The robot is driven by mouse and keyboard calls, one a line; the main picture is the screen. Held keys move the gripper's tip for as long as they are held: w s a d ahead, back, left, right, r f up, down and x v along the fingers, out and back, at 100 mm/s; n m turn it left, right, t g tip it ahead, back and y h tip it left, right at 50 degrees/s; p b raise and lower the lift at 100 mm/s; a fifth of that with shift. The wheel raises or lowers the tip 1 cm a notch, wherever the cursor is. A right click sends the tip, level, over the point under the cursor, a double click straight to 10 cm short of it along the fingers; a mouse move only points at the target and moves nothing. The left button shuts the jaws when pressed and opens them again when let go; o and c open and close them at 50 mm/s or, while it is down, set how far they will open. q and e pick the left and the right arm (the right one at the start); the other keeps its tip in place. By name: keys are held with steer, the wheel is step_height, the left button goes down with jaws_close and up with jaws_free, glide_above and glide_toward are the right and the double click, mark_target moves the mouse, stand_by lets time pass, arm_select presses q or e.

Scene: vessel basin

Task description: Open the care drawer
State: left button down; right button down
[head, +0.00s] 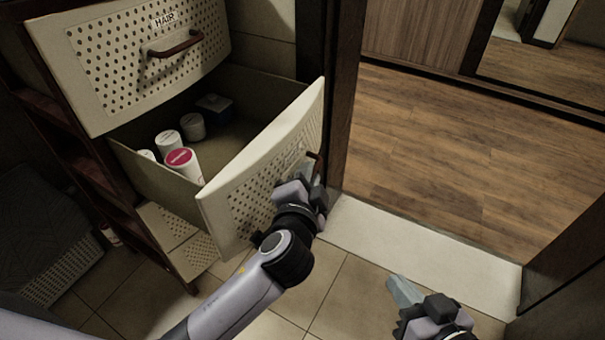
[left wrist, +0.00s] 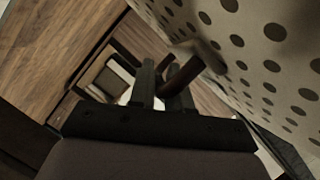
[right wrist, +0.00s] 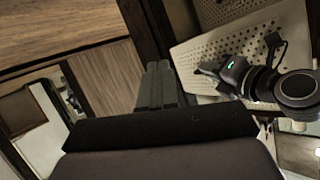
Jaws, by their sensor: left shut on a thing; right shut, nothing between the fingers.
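The pulled-out drawer is cream with a dotted front (head: 250,190), and its label is too small to read. It stands well open, so its inside shows. My left gripper (head: 310,174) is at the right part of this front, shut on the dark brown handle (head: 319,162). In the left wrist view the handle (left wrist: 190,72) lies between the fingers (left wrist: 166,90), beside the dotted front. My right gripper (head: 403,291) is shut and empty above the tiled floor, apart from the drawer. Its closed fingers show in the right wrist view (right wrist: 161,84).
Inside the drawer are several white containers, one with a red lid (head: 181,158), and a dark box (head: 213,103). Above is a drawer labelled HAIR (head: 120,60). A dark door post (head: 350,80) stands close right of the open drawer. A grey basket (head: 45,240) is at left.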

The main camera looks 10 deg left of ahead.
arm_select(q)
steer(key=shift+f, duration=0.2)
steer(key=c, duration=1.2)
jaws_free()
steer(key=shift+o, duration=0.2)
steer(key=shift+r, duration=0.1)
